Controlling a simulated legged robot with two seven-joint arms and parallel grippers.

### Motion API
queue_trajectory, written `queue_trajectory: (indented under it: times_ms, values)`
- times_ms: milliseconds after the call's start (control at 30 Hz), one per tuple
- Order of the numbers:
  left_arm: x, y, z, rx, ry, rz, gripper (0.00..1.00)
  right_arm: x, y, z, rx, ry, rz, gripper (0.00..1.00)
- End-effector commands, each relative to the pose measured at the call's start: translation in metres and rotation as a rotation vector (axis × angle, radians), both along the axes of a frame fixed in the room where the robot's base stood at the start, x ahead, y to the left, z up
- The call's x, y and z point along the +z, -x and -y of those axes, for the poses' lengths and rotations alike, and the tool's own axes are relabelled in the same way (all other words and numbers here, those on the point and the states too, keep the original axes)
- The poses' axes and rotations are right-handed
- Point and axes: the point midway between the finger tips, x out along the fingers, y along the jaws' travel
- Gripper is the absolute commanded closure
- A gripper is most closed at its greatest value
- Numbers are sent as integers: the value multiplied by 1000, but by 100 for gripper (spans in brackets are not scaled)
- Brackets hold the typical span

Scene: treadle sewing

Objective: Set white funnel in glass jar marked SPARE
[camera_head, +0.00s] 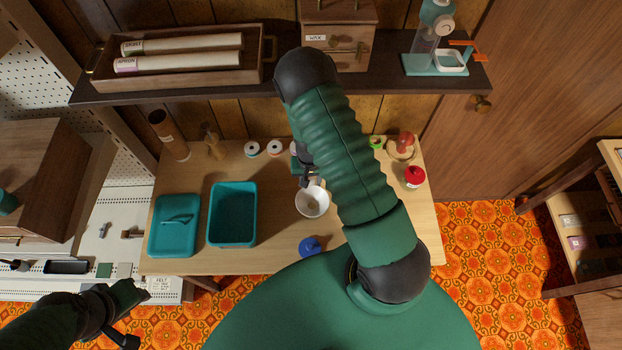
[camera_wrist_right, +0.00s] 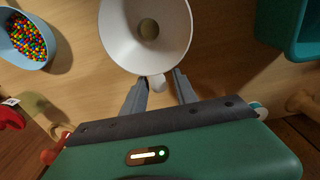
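The white funnel (camera_head: 312,203) is near the middle of the bench, its wide mouth facing up. In the right wrist view the funnel (camera_wrist_right: 118,38) is just ahead of my right gripper (camera_wrist_right: 160,78). The two fingers are apart, one on each side of the funnel's small white tab, with a narrow gap showing. My right gripper (camera_head: 310,180) is partly hidden by my arm in the head view. My left gripper (camera_head: 138,292) is at the lower left, away from the funnel; its fingers are unclear. I cannot make out a jar marked SPARE; my right arm hides part of the bench.
A teal bin (camera_head: 233,242) and teal lid (camera_head: 174,252) are left of the funnel. A blue object (camera_head: 312,246) is in front. A pale blue bowl (camera_wrist_right: 14,52) of coloured beads shows in the wrist view. A dark shelf (camera_head: 200,91) overhangs the bench's back.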

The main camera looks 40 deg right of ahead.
Motion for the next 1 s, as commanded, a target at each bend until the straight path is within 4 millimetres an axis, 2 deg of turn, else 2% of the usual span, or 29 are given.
queue_trajectory:
  times_ms: [333, 467, 567, 800, 1000]
  values:
    - [0, 0, 0, 0, 0, 0, 64, 0, 0, 0, 0, 0, 0, 56]
    - [-1, 0, 0, 0, 0, 0, 64, 11, -1, 0, 3, 1, 1, 56]
    - [-1, 0, 0, 0, 0, 0, 64, 33, -1, -1, 2, 2, 4, 56]
    - [1, 0, 0, 0, 0, 0, 64, 105, -1, -5, 3, 2, 6, 56]
    - [3, 0, 0, 0, 0, 0, 64, 151, 1, -7, 2, 0, 3, 56]
